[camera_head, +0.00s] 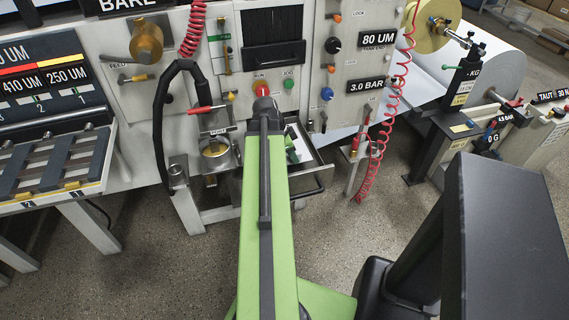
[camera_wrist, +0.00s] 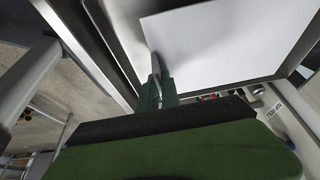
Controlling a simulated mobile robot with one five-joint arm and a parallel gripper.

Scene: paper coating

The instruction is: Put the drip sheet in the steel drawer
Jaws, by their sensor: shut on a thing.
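The drip sheet (camera_wrist: 228,42) is a flat white sheet, large in the wrist view. My gripper (camera_wrist: 157,78) is shut on its near left edge. The steel drawer (camera_head: 316,170) is pulled out below the panel in the head view, with its dark handle at the front. In the wrist view its metal rim (camera_wrist: 297,58) runs around and below the sheet. The sheet appears to be over or inside the drawer; I cannot tell whether it touches the bottom. In the head view my gripper (camera_head: 292,150) is over the drawer, partly hidden by my green arm.
A large white roll (camera_head: 480,75) stands at the right. The speckled floor in front is clear.

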